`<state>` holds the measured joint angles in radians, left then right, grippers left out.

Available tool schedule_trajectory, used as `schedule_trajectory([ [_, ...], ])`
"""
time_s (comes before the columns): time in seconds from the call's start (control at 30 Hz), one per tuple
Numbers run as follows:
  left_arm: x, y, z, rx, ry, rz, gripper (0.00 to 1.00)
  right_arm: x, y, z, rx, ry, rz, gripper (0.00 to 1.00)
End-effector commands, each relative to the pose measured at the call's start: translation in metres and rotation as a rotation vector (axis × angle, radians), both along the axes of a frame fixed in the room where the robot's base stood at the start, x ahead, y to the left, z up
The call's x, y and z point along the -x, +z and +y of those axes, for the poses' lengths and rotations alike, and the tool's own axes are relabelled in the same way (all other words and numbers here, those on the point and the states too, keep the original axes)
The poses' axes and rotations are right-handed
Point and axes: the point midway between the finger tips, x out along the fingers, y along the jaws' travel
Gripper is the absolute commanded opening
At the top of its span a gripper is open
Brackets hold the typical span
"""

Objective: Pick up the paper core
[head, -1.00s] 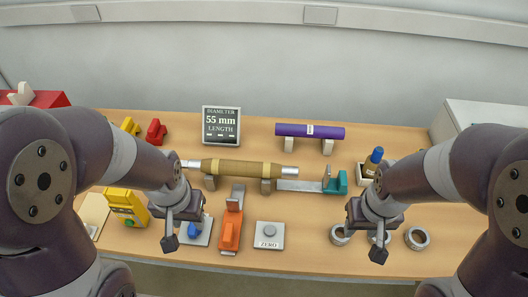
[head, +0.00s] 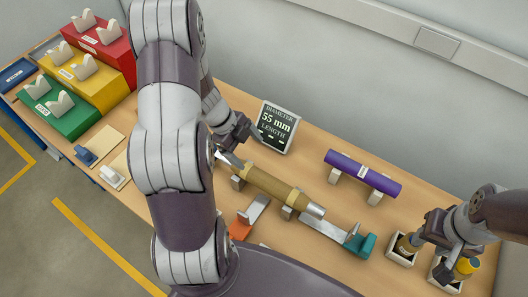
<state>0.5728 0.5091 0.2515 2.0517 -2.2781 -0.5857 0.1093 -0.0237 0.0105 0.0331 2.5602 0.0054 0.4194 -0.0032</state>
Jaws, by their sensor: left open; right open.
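The brown paper core (head: 270,186) has silver rod ends and rests on grey supports in the middle of the table, slanting down to the right. My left gripper (head: 238,140) is open beside its upper left end, between it and the display; whether they touch I cannot tell. My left arm hides part of the table left of the core. My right gripper (head: 446,245) is open at the lower right, by small white boxes and well apart from the core.
A display reading 55 mm (head: 276,127) stands behind the core. A purple roll (head: 362,172) lies on supports to the right. A teal-ended caliper (head: 360,243) lies in front. A white box (head: 401,258) holds a brown item.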

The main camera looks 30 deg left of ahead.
Motion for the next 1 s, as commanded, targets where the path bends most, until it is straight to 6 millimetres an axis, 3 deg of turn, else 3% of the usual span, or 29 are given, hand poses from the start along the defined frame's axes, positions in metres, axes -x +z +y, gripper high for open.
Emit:
schedule_trajectory([
  [0.03, 0.002, -0.034, -0.004, 0.006, -0.016, 0.009, 0.88, 0.000, -0.026, 0.000, 0.000, 0.000, 0.001, 0.43],
  [0.1, 0.002, -0.064, -0.012, 0.008, -0.026, 0.014, 0.88, 0.000, -0.043, -0.001, 0.000, -0.001, 0.001, 0.43],
  [0.2, -0.003, -0.094, -0.021, 0.005, -0.025, 0.011, 0.88, 0.000, -0.056, -0.001, 0.000, -0.001, 0.001, 0.43],
  [0.4, -0.007, -0.113, -0.030, 0.003, -0.022, 0.009, 0.88, 0.000, -0.054, -0.001, 0.000, 0.000, 0.000, 0.43],
  [0.63, -0.009, -0.151, -0.044, 0.002, -0.023, 0.008, 0.88, 0.000, -0.055, -0.001, 0.000, 0.000, 0.000, 0.43],
  [0.9, -0.011, -0.158, -0.047, 0.001, -0.022, 0.007, 0.88, 0.000, -0.055, -0.001, 0.000, 0.000, 0.000, 0.43],
  [0.93, -0.011, -0.158, -0.047, 0.001, -0.022, 0.006, 0.84, 0.000, -0.055, -0.001, 0.000, 0.000, 0.000, 0.43],
  [1.0, -0.011, -0.158, -0.047, 0.001, -0.021, 0.007, 0.62, 0.000, -0.055, -0.001, 0.000, 0.000, 0.000, 0.43],
])
